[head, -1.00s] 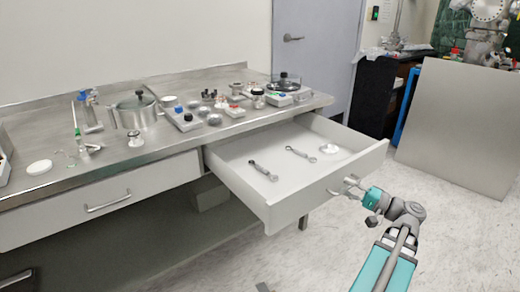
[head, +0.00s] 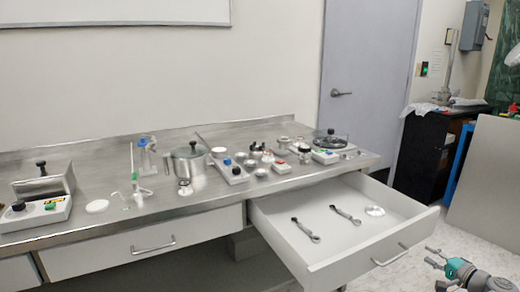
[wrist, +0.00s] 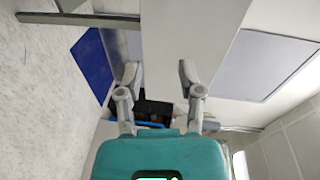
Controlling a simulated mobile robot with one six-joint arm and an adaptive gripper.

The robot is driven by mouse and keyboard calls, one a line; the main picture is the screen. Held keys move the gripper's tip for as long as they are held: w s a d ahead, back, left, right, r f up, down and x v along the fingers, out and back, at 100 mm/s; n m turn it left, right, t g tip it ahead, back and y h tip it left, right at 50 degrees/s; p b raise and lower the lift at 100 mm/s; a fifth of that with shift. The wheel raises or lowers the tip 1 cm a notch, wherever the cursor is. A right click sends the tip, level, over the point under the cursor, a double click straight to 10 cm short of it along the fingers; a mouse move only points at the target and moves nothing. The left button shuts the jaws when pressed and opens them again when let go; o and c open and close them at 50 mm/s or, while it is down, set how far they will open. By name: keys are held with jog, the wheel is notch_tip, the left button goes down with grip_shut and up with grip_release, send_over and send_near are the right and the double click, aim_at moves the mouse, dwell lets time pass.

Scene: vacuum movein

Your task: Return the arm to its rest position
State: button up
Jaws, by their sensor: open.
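My gripper (head: 436,258) is at the lower right in the head view, in front of the open drawer and apart from its handle (head: 390,256). In the wrist view my gripper (wrist: 160,78) shows two grey fingers spread apart with nothing between them. Only the end of my arm shows in the head view; the rest is below the frame.
The open drawer (head: 330,262) sticks out from the steel bench (head: 110,222) and holds two wrenches and a round metal piece. Bench items include a lidded pot (head: 186,162). A grey panel (head: 490,190) stands at the right. Some floor is free beside the drawer.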

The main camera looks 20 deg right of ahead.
jog(key=w+a+f+n+g+b, duration=0.1)
jog(key=w+a+f+g+b, duration=0.25)
jog(key=w+f, duration=0.35)
jog(key=w+a+f+g+b, duration=0.25)
jog(key=w+f+b, duration=0.25)
jog(key=f, duration=0.4)
jog(key=w+a+f+n+g+b, duration=0.1)
jog(key=w+a+f+g+b, duration=0.15)
jog(key=w+f+b, duration=0.45)
jog(key=w+a+f+n+g+y+p, duration=0.15)
jog(key=w+a+n, duration=0.35)
jog(key=a, duration=1)
jog(key=w+a+f+n+y+p, duration=0.1)
jog(key=w+a+n+y, duration=0.35)
jog(key=a, duration=1.15)
jog(key=s+a+r+n+g+h+p, duration=0.35)
jog(key=a+p, duration=0.25)
jog(key=a, duration=0.3)
jog(key=s+a+r+n+g+h+p, duration=0.25)
jog(key=a+r+p, duration=0.2)
jog(key=a, duration=0.35)
notch_tip(320, 180, up, 36)
jog(key=p, duration=3.7)
jog(key=shift+s+f+g+y, duration=0.2)
jog(key=shift+g+y, duration=0.1)
jog(key=shift+y, duration=0.1)
jog(key=shift+a, duration=0.15)
